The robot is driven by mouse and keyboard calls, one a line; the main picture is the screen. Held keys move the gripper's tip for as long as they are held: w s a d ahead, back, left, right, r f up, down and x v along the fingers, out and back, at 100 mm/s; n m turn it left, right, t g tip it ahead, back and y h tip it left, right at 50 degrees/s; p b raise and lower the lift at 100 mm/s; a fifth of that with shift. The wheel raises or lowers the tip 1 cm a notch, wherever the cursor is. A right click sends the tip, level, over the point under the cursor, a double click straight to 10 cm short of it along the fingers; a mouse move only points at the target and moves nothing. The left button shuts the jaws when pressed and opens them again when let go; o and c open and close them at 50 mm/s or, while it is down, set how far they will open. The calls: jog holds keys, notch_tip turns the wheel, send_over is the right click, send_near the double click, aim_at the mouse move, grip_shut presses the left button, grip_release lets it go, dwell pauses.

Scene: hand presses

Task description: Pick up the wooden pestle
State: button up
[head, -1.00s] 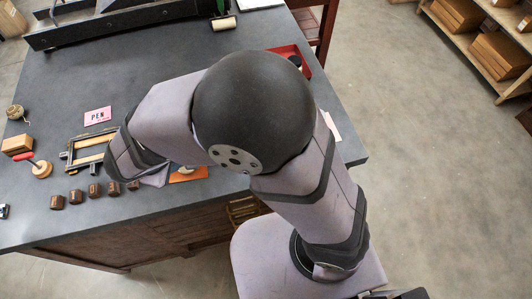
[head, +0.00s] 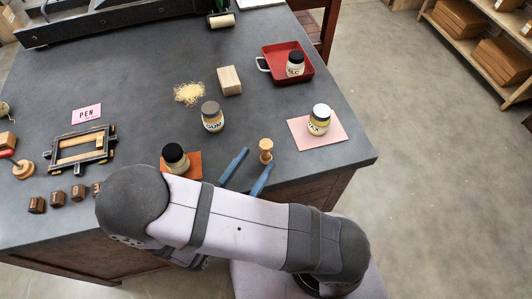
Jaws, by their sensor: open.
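The wooden pestle (head: 265,151), a small light-brown piece with a round knob and a wider base, stands upright near the front edge of the dark table. My gripper (head: 256,159) has two blue fingers, spread apart and empty. The fingertips point up the picture toward the pestle. It shows just past them, closer to the right fingertip. I cannot tell whether they touch it or how high the fingers are. My arm hides the gripper's body.
A dark-lidded jar on an orange mat (head: 195,158) is left of the fingers. A GUM jar (head: 212,117), a wood block (head: 230,81) and a WAX jar on a pink mat (head: 334,143) stand around. A red tray (head: 305,74) holds another jar. The table's front edge is close.

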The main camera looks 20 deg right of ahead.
aim_at(263, 149)
jog(key=shift+x, duration=0.85)
jog(key=shift+w+d+r+p, duration=0.2)
jog(key=shift+w+d+p, duration=0.15)
jog(key=shift+p, duration=0.3)
jog(key=p+x, duration=0.1)
jog(key=x, duration=0.2)
jog(key=shift+p, duration=0.3)
jog(key=shift+w+d+f, duration=0.15)
jog(key=shift+w+d, duration=0.2)
jog(key=shift+w, duration=0.2)
jog(key=c, duration=1.2)
